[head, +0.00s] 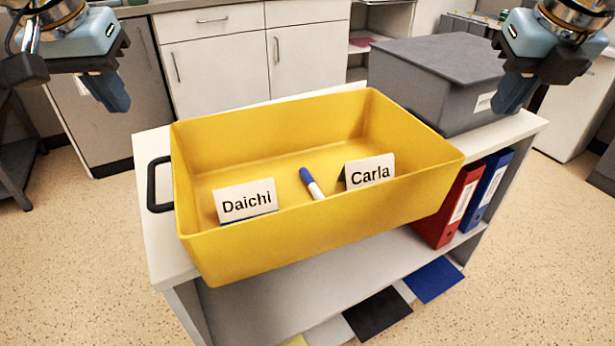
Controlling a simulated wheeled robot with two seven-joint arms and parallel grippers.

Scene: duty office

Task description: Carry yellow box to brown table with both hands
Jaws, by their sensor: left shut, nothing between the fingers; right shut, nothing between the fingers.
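The yellow box (330,237) is an open tray on top of a white shelf unit, its front edge reaching over the unit's front. In it are a name card reading Daichi (246,201), a name card reading Carla (369,172) and a blue and white marker (311,183). A black handle (158,186) shows at its left end. My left gripper (116,103) is shut and empty, above and left of the box. My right gripper (508,106) is shut and empty, right of the box, in front of a grey box. I see no brown table.
The grey lidded box (440,75) stands on the white shelf unit (157,240) behind the yellow box's right end. Red (452,207) and blue (487,190) binders stand on the shelf below. White cabinets (250,55) line the back.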

